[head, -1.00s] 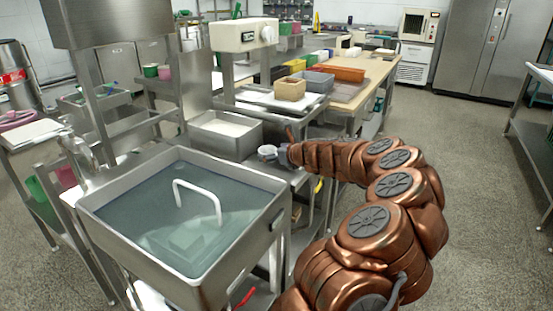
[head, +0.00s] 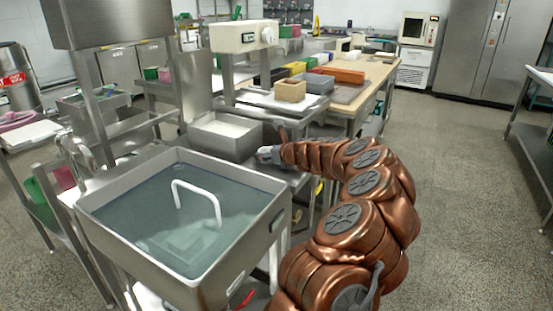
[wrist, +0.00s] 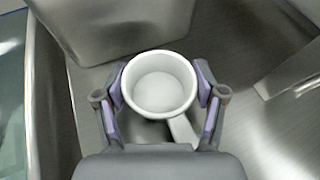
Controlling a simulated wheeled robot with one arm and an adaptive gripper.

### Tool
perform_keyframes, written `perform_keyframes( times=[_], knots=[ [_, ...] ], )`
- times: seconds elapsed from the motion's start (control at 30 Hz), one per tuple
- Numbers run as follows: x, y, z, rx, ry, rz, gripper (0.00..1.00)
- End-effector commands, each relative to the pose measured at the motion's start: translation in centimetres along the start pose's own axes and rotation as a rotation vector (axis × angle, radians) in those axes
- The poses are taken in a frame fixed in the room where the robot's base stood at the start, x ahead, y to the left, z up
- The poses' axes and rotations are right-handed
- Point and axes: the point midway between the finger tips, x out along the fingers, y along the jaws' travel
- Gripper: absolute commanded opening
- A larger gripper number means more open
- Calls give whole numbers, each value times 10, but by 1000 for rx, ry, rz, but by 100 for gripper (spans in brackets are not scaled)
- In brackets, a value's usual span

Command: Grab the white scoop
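The white scoop (wrist: 158,85) shows in the wrist view as a round, empty-looking cup with a short handle running down and right towards my gripper. My gripper (wrist: 160,83) has one purple-padded finger on each side of the cup. The pads lie very close to its wall, and I cannot tell whether they press on it. In the head view my gripper (head: 266,155) is low over the steel surface beside the water tank. The scoop is hardly distinguishable there.
A steel tank of water (head: 180,225) with a white bent pipe stands just left of my gripper. A steel tray with white contents (head: 224,135) lies behind it. A tan box (head: 290,90) and grey bin (head: 314,81) stand farther back. Floor at right is clear.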

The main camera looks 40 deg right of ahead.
Motion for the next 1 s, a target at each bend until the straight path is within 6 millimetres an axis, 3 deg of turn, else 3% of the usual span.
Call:
perform_keyframes(
  times=[0.03, 0.37, 0.67, 1.0],
  knots=[
    [0, 0, 0, 0, 0, 0, 61],
    [0, 0, 0, 0, 0, 0, 28],
    [-2, -1, 4, -1, 0, -1, 28],
    [-15, 2, 35, 0, -1, 2, 28]
  ],
)
